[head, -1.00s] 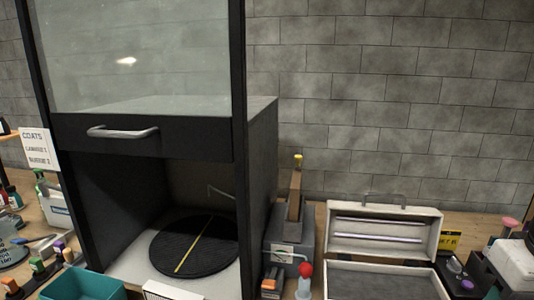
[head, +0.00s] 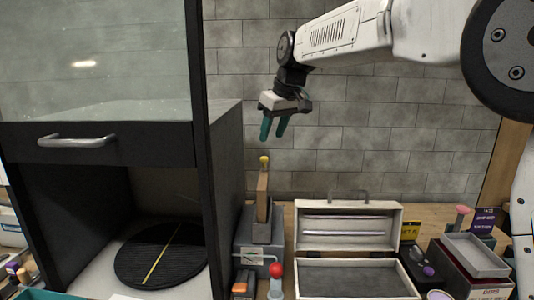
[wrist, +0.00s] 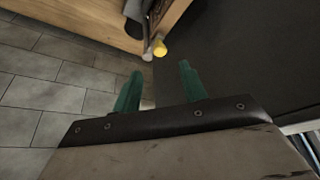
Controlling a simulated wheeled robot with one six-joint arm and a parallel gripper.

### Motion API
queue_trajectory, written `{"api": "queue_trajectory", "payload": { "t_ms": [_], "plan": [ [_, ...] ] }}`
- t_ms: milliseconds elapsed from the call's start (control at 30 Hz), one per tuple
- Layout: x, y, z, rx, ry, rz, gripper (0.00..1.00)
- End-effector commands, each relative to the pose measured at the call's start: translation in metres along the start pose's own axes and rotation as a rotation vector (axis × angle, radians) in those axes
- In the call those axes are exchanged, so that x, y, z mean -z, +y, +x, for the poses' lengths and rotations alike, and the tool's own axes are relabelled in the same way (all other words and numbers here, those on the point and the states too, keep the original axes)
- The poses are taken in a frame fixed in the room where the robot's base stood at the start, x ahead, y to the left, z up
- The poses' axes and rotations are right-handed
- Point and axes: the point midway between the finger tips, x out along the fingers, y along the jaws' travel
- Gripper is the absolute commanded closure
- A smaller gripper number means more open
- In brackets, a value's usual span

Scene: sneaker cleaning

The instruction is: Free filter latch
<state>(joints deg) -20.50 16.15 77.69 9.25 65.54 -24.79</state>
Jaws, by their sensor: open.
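An upright brown lever (head: 262,190) with a yellow tip (head: 264,161) stands on a grey box (head: 247,244) beside the black cabinet; I take it for the filter latch, though no label confirms this. My gripper (head: 273,134) is open and empty, its two green fingers pointing down a little above the yellow tip in the head view. In the wrist view, the yellow tip (wrist: 159,47) shows just beyond and between the fingertips of my gripper (wrist: 160,72), apart from them. The lever's lower part is hard to make out there.
The black cabinet (head: 228,165) with a raised glass front and round turntable (head: 160,256) stands close on the left. A red-knobbed lever (head: 276,270) stands in front of the grey box. An open pale case (head: 350,230) is to the right. The space above the bench there is clear.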

Motion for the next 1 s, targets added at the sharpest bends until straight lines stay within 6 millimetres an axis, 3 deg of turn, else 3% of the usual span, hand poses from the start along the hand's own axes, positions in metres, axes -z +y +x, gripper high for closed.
{"api": "queue_trajectory", "payload": {
  "t_ms": [500,867,1000],
  "plan": [
    [0.001,0.000,0.070,0.001,-0.001,-0.001,0.58],
    [0.001,0.000,0.076,0.000,0.001,-0.001,0.58],
    [0.001,0.000,0.076,0.000,0.001,-0.001,0.97]
  ]
}}
